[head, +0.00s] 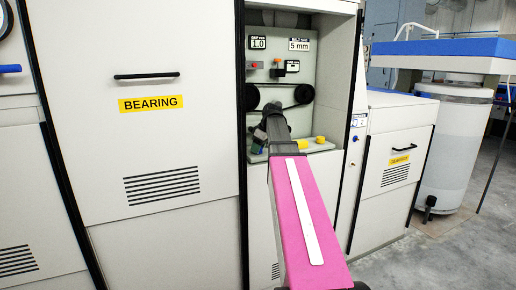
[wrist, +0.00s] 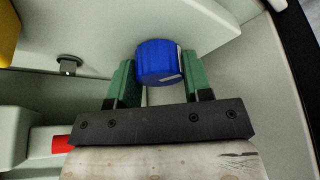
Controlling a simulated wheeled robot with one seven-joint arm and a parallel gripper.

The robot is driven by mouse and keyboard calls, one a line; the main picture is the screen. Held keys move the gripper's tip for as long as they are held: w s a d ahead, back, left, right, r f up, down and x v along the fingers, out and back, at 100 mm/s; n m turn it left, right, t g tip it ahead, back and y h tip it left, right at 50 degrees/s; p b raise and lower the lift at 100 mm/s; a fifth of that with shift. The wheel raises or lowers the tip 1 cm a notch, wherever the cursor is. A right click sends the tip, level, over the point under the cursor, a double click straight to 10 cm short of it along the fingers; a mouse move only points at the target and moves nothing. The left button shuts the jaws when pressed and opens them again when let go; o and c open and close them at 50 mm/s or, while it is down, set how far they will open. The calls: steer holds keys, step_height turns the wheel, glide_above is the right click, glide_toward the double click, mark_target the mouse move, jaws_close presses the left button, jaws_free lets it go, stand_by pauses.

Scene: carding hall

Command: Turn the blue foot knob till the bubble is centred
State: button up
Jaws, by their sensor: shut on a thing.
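The blue foot knob (wrist: 157,62) is ribbed, with a pale mark on its right side in the wrist view. My gripper (wrist: 160,78) has its two green fingers on either side of the knob and is shut on it. In the head view my gripper (head: 263,136) is inside the open recess of the machine, low at its left side, partly hidden by my wrist. I cannot make out the blue knob in the head view. No bubble or level vial can be made out in either view.
The open recess holds a back panel with labels (head: 299,45), a black belt (head: 279,97) and a yellow knob (head: 320,139). Its side walls stand close around my arm. A closed cabinet door marked BEARING (head: 150,104) is at the left.

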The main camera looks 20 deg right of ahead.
steer(key=m+t+h, duration=0.1)
steer(key=m, duration=0.2)
steer(key=shift+m, duration=0.3)
steer(key=o, duration=0.9)
steer(key=shift+r, duration=0.1)
steer(key=v, duration=1)
steer(key=shift+s+d+r, duration=0.1)
steer(key=shift+r, duration=0.2)
